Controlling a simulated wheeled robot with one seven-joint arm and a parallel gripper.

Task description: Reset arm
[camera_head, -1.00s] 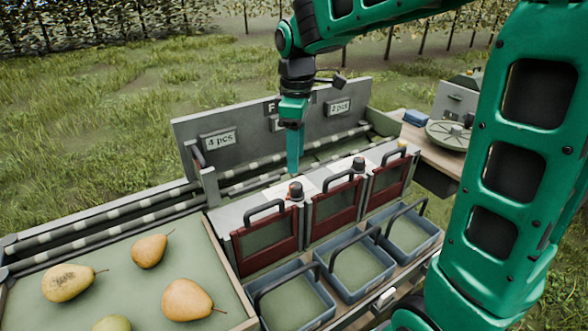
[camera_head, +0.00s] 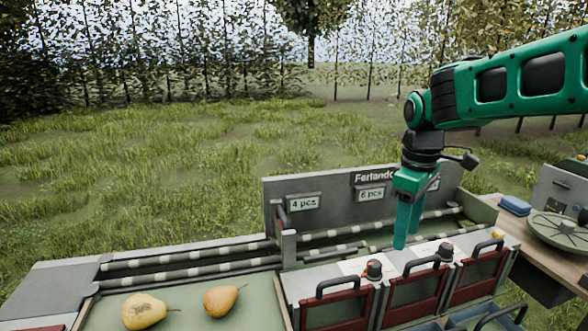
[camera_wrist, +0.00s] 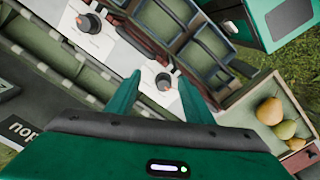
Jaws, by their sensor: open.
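My gripper (camera_head: 408,222) is at the end of my green arm, pointing down over the sorting station. Its two fingers are apart and hold nothing, as the wrist view (camera_wrist: 158,88) also shows. The fingers are above the white top of the station, near the dark knobs (camera_head: 374,269). In the wrist view one knob (camera_wrist: 163,82) shows between the fingertips; I cannot tell the height between them.
Two pears (camera_head: 146,311) (camera_head: 222,299) lie in the tray at the lower left. Red-framed gates with black handles (camera_head: 338,308) line the station front. A grey panel with "4 pcs" and "6 pcs" signs (camera_head: 370,193) stands behind. A side table (camera_head: 552,249) is at right.

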